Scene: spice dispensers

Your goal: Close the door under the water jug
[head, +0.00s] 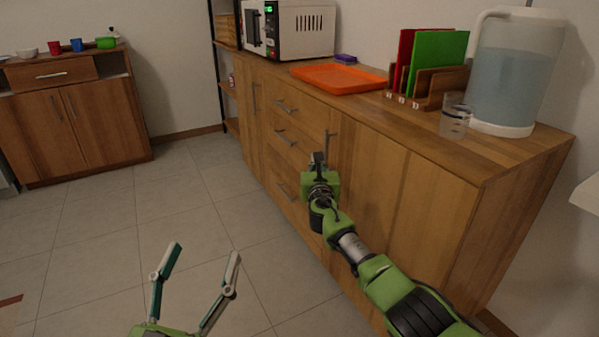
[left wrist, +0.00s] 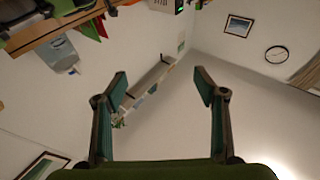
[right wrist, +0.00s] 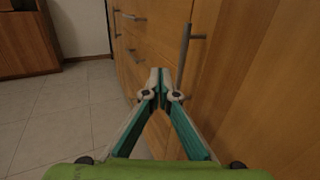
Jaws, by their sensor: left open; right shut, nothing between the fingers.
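The water jug (head: 515,75) is a large clear and white container on the right end of the wooden cabinet's top. The wooden door (head: 400,195) under it looks about flush with the front; I cannot tell if a small gap remains. Its bar handle (head: 327,146) is upright near its left edge and shows in the right wrist view (right wrist: 185,58). My right gripper (head: 318,160) is shut and empty, its fingertips close beside the handle; contact is unclear. My left gripper (head: 203,262) is open and empty over the floor, away from the door.
An orange tray (head: 340,78), a microwave (head: 290,30), a rack with red and green boards (head: 435,65) and a glass (head: 455,115) stand on the cabinet. Drawers (head: 285,130) lie left of the door. The tiled floor (head: 185,200) is clear. Another cabinet (head: 85,125) stands far left.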

